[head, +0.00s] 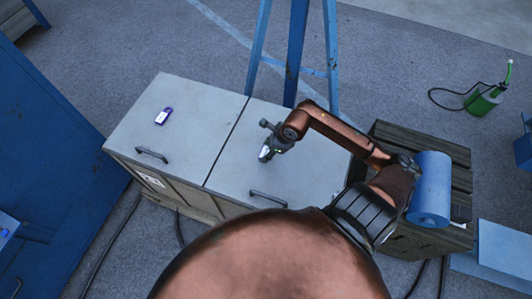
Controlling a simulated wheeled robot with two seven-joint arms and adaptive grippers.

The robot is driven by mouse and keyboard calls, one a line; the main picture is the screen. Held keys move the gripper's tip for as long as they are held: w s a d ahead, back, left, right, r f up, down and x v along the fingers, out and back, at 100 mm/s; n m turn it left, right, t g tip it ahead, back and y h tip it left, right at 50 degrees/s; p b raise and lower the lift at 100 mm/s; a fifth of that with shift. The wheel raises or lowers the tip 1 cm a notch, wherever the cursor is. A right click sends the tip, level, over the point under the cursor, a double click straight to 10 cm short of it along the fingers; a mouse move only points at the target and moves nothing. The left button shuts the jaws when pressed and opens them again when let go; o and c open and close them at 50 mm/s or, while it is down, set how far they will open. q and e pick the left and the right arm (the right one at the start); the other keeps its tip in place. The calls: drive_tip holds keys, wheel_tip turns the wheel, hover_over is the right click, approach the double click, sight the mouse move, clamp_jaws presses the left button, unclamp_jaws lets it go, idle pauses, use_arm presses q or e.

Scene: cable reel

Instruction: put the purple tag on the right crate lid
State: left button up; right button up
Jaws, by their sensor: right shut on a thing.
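The purple tag (163,116), with a white label face, lies flat on the left crate lid (185,100). The right crate lid (235,160) is shut beside it. My right gripper (267,149) is over the middle of the right lid, pointing down and left. It is shut on a small pale thing (264,154), mostly hidden by the fingers, so I cannot tell exactly what it is. I cannot tell whether this thing touches the lid. My left gripper is not in view.
The lids have dark handles (151,154) near their front edges. A blue A-frame stand (297,50) rises behind the crate. A blue roll (431,185) lies on a dark slatted crate (400,135) at right. A green can (484,102) and cables lie on the floor.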

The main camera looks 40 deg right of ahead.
sight(266, 153)
drive_tip(key=shift+w+d+f, duration=0.4)
drive_tip(key=shift+w+f, duration=0.1)
drive_tip(key=shift+f, duration=1.85)
drive_tip(key=shift+d, duration=0.1)
drive_tip(key=shift+f+b, duration=0.15)
drive_tip(key=shift+b, duration=0.15)
drive_tip(key=o, duration=1.5)
drive_tip(key=shift+r, duration=0.3)
drive_tip(key=p+v, duration=0.1)
drive_tip(key=v, duration=1)
drive_tip(key=shift+s+r+p, duration=0.2)
drive_tip(key=shift+r+p, duration=0.1)
drive_tip(key=shift+r, duration=0.05)
